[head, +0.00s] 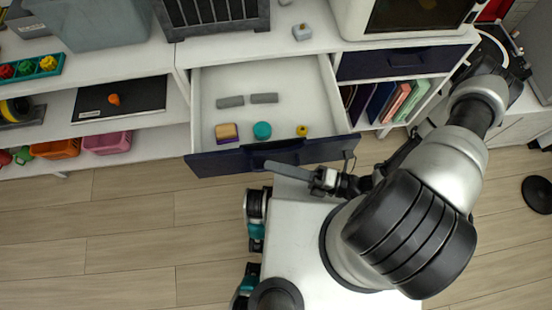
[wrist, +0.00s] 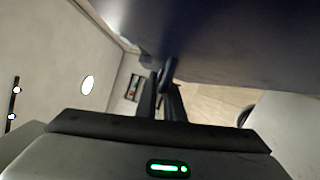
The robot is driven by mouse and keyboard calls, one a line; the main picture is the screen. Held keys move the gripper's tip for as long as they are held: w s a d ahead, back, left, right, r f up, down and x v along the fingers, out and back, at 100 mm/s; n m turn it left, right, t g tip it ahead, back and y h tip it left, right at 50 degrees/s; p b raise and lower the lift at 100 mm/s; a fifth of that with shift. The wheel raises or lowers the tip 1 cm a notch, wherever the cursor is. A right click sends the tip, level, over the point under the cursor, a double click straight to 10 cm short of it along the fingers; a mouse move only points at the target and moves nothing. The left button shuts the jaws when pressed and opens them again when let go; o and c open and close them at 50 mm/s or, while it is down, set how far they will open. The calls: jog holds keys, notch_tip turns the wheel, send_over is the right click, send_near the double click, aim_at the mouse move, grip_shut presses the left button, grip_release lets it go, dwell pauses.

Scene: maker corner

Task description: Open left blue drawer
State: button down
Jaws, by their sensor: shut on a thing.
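The left blue drawer (head: 286,72) stands pulled out of the white cabinet in the head view. Its dark blue front (head: 212,164) is well clear of the cabinet, and its inside is visible from above. My gripper (head: 268,163) is at the outer side of the drawer front, near its middle. In the wrist view my gripper's dark fingers (wrist: 162,90) are closed together at the handle (wrist: 168,68) below the blue drawer front (wrist: 230,40). The fingers hide part of the handle.
The drawer holds two grey bars (head: 264,98), a wood-and-purple block (head: 227,132), a teal round piece (head: 262,130) and a yellow piece (head: 302,130). A shut blue drawer (head: 395,62) is to the right, above books (head: 380,100). Wooden floor (head: 130,220) is clear at left.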

jog(key=c, duration=1.9)
grip_release()
jog(key=shift+o, duration=0.2)
jog(key=shift+d, duration=0.15)
jog(key=s+d+f, duration=0.1)
jog(key=s+d, duration=0.1)
jog(key=d, duration=1.5)
jog(key=shift+s+b, duration=0.3)
jog(key=shift+b, duration=0.1)
jog(key=shift+f, duration=0.1)
